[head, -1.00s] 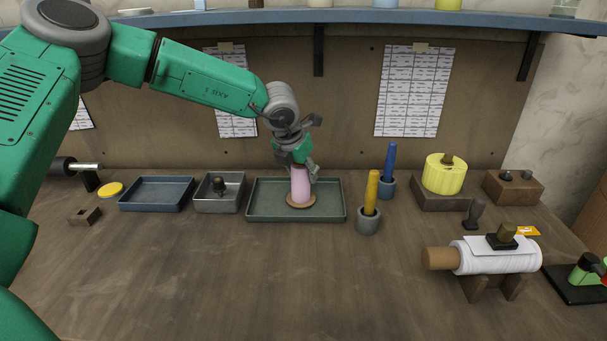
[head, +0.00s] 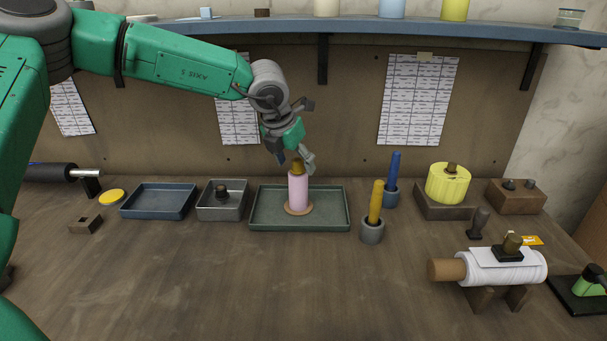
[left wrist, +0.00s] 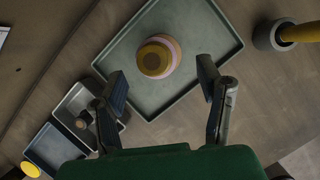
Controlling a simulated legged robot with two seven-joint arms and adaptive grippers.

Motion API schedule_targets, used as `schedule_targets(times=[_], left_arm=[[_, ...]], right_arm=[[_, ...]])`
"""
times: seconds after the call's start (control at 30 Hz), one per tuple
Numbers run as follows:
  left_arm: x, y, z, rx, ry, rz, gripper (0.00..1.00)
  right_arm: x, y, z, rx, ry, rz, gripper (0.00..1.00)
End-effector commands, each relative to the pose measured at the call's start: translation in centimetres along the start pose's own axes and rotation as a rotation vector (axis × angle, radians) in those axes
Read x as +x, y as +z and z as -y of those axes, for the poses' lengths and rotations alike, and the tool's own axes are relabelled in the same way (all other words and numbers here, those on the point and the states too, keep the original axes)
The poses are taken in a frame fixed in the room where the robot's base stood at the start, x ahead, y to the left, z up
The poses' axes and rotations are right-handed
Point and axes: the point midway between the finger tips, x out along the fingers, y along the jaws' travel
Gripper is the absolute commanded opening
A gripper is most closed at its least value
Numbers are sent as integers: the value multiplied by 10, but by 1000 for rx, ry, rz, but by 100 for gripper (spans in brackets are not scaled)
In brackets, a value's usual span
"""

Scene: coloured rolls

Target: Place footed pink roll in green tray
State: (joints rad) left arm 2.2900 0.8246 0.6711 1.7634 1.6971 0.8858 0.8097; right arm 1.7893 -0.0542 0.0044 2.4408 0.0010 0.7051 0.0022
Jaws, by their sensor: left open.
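The footed pink roll (head: 298,191) stands upright in the green tray (head: 335,222), on its round tan foot, with a brownish-yellow knob on top. In the left wrist view the roll's top (left wrist: 155,58) shows inside the tray (left wrist: 215,28), ahead of the fingers. My left gripper (head: 292,164) is open just above the roll. Its fingers (left wrist: 163,90) are spread apart with nothing between them. My right gripper is not in view.
A blue tray (head: 158,201) and a grey metal tray (head: 222,204) stand left of the green tray. A yellow roll in a grey cup (head: 372,231) and a blue roll in a cup (head: 391,193) stand close on the right.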

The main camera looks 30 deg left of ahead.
Motion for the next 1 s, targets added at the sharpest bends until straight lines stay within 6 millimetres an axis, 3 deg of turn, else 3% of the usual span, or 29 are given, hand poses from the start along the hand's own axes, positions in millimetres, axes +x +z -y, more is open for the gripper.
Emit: schedule_targets(times=[0.1,0.33,1.0], left_arm=[[-26,1,2,1,1,2,60],[-49,1,6,3,6,-1,60],[-50,0,2,0,2,-2,60]], right_arm=[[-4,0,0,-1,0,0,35],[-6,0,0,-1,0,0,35],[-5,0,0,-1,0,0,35]])
